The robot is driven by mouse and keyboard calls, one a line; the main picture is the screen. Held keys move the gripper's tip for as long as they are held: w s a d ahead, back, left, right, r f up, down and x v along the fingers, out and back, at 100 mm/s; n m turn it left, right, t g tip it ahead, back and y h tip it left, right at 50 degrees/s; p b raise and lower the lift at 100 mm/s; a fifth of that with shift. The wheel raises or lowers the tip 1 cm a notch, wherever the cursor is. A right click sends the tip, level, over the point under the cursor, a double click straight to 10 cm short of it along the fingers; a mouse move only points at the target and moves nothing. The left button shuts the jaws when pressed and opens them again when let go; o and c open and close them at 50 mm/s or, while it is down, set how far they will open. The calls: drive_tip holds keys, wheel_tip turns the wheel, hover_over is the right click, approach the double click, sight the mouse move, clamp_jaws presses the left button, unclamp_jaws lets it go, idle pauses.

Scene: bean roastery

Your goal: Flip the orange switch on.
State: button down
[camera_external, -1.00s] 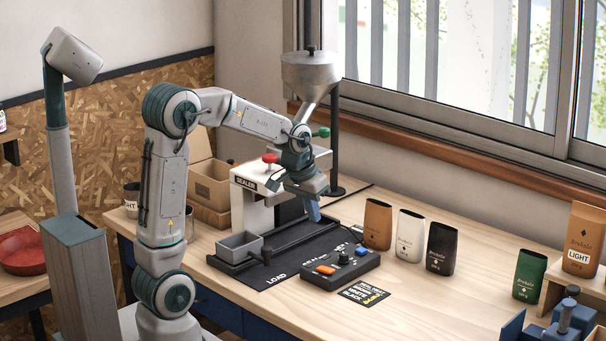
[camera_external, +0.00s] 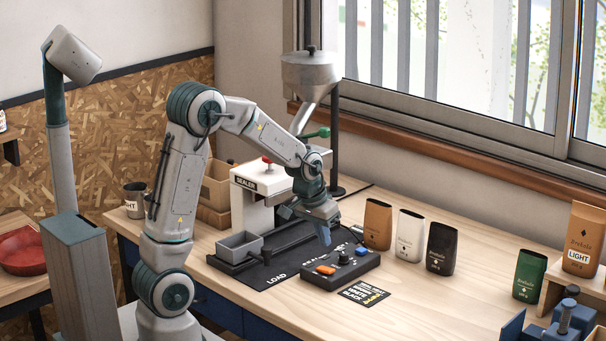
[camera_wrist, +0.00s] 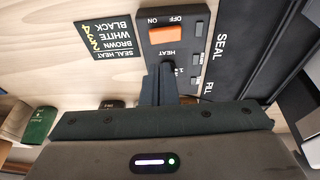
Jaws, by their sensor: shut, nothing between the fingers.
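The orange switch (camera_external: 326,270) is on the left part of a dark control box (camera_external: 318,284) on the table. In the wrist view the orange switch (camera_wrist: 166,35) lies beside the words ON and OFF. I cannot tell which way it is tipped. My gripper (camera_external: 325,240) is shut and empty, pointing down above the back of the box and apart from the switch. In the wrist view my fingertips (camera_wrist: 158,72) are near the HEAT label, below the switch in the picture, and hide part of the box there.
A seal heat card (camera_external: 363,293) lies in front. The sealer (camera_external: 262,190) and a grey tray (camera_external: 240,246) stand left. Brown, white and black bags (camera_external: 411,235) stand right.

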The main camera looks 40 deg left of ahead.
sight(330, 269)
drive_tip(key=x, duration=0.4)
drive_tip(key=s+x, duration=0.1)
drive_tip(key=x, duration=0.1)
drive_tip(key=shift+d+f+p, duration=0.2)
drive_tip(key=shift+f+p, duration=0.15)
drive_tip(key=shift+f, duration=0.15)
drive_tip(key=shift+d+f+b, duration=0.15)
drive_tip(key=shift+f+b, duration=0.35)
drive_tip(key=shift+b, duration=0.2)
drive_tip(key=shift+r, duration=0.25)
